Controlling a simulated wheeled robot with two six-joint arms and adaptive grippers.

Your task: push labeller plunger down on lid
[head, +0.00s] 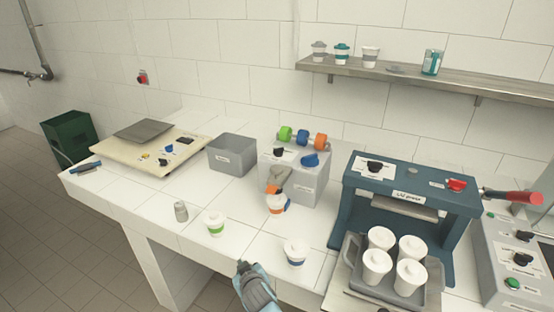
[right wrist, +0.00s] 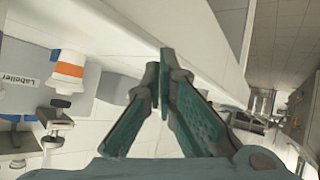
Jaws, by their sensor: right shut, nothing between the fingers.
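The labeller (head: 312,183) is a grey box on the counter with coloured rolls on top. Its grey-brown plunger (head: 281,176) sticks out at the front. A white cup with an orange band (head: 277,206) stands directly below the plunger; the plunger hides part of its lid, and I cannot tell whether they touch. My right gripper (head: 243,267) is shut and empty, low at the counter's front edge, well apart from the labeller and cup. In the right wrist view its fingers (right wrist: 166,60) meet at the tips, with the labeller (right wrist: 25,85) at the left. My left gripper is out of view.
A small grey can (head: 181,211) is farther left. A blue press (head: 345,205) and a tray of white cups (head: 343,272) are on the right. A grey bin (head: 232,154) stands behind.

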